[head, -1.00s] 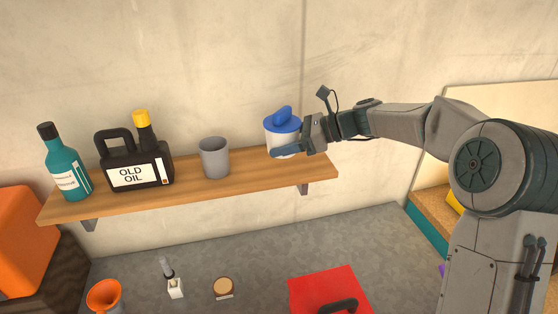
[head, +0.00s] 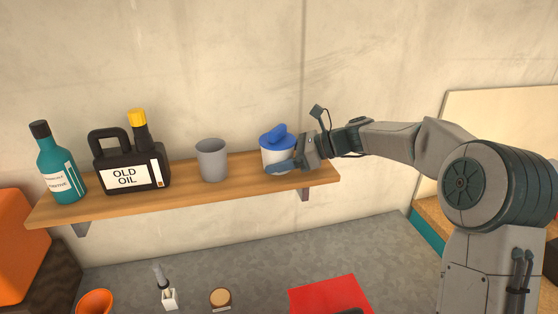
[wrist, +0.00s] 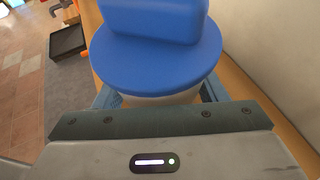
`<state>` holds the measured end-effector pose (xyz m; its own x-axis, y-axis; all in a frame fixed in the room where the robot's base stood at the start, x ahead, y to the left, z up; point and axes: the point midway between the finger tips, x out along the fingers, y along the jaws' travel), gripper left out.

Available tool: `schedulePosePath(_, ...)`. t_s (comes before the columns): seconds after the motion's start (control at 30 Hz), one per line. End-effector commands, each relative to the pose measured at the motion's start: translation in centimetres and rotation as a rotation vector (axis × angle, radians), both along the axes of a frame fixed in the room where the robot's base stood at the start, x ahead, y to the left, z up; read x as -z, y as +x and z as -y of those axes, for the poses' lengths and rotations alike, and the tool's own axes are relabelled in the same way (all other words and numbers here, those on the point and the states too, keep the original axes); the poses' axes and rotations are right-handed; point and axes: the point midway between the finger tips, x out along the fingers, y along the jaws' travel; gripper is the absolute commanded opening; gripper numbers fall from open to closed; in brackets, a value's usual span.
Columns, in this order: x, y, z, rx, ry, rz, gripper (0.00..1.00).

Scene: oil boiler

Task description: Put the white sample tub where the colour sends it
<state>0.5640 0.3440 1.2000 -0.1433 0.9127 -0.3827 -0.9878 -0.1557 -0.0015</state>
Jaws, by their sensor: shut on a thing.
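The white sample tub (head: 270,158) with a blue lid and blue knob is at the right part of the wooden shelf (head: 100,203). My gripper (head: 284,165) is shut around the tub's body from the right. In the wrist view the blue lid (wrist: 155,62) fills the upper middle, with a strip of the white body below it between the blue fingers. The tub looks upright. I cannot tell whether its base touches the shelf.
A grey cup (head: 212,160), a black OLD OIL jug (head: 130,170) and a teal bottle (head: 60,170) stand left on the shelf. Below, a grey bench holds a red box (head: 328,294), a round wooden-topped item (head: 220,298), a small brush bottle (head: 168,297) and an orange funnel (head: 95,301).

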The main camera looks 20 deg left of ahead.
Motion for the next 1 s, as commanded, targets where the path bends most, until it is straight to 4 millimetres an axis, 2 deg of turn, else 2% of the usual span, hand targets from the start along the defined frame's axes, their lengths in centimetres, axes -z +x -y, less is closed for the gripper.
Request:
schedulePosePath(0.07, 0.2, 0.0, 0.0, 0.0, 0.001, 0.0, 0.35)
schedulePosePath(0.1, 0.3, 0.0, 0.0, 0.0, 0.0, -0.001, 0.68)
schedulePosePath(0.17, 0.3, 0.0, 0.0, 0.0, 0.0, -0.001, 0.85)
schedulePosePath(0.2, 0.3, 0.0, 0.0, 0.0, 0.0, -0.001, 0.87)
schedulePosePath(0.57, -0.1, 0.1, 0.4, 0.002, 0.0, 0.001, 0.87)
schedulePosePath(0.67, -0.6, 0.4, 1.8, 0.005, -0.001, 0.002, 0.87)
schedulePosePath(1.0, -3.3, 1.4, 8.3, 0.004, 0.0, 0.001, 0.87)
